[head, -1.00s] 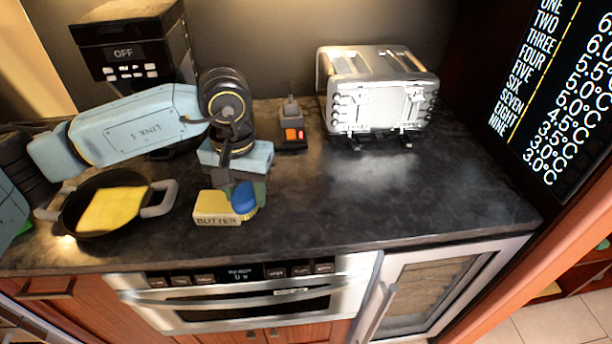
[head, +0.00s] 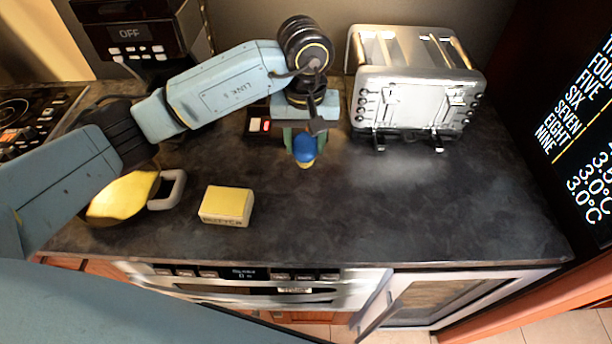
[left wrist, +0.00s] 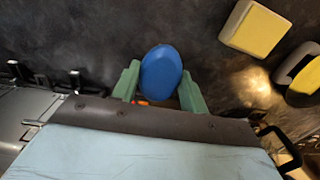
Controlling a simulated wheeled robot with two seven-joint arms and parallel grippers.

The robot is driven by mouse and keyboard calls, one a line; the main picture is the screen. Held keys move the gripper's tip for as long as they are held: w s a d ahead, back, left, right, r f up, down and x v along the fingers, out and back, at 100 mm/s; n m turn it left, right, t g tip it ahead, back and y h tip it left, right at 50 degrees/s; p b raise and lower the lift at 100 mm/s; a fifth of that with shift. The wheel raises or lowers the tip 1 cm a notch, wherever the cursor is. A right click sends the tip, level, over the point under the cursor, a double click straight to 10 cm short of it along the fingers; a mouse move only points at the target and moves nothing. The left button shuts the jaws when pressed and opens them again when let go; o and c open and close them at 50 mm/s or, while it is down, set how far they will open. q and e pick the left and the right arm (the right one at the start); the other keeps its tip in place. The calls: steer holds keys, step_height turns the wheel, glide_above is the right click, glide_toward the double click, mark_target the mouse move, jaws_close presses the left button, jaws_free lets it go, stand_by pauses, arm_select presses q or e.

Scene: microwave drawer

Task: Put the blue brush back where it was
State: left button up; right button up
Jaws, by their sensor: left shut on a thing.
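The blue brush (head: 305,149) is held in my left gripper (head: 303,138), over the dark counter (head: 340,215) in front of the toaster's left side. A yellow part shows below its blue top in the head view. In the left wrist view the brush (left wrist: 161,72) shows as a blue oval between the green fingers of my left gripper (left wrist: 160,88), which is shut on it. I cannot tell how high it hangs above the counter. My right gripper is not in view.
A silver toaster (head: 415,95) stands right of the gripper. A small device with a red light (head: 258,125) is behind. The counter's front right is clear.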

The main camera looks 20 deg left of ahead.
mark_target(306, 160)
arm_select(q)
step_height(306, 160, down, 6)
steer(key=shift+d+r, duration=0.1)
steer(key=shift+r, duration=0.1)
step_height(306, 160, down, 4)
steer(key=shift+r+p, duration=0.2)
steer(key=shift+p, duration=0.25)
steer(key=shift+f, duration=0.35)
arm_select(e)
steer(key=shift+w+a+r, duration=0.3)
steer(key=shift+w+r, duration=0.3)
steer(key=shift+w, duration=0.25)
arm_select(q)
steer(key=shift+f, duration=0.15)
steer(key=o, duration=1.1)
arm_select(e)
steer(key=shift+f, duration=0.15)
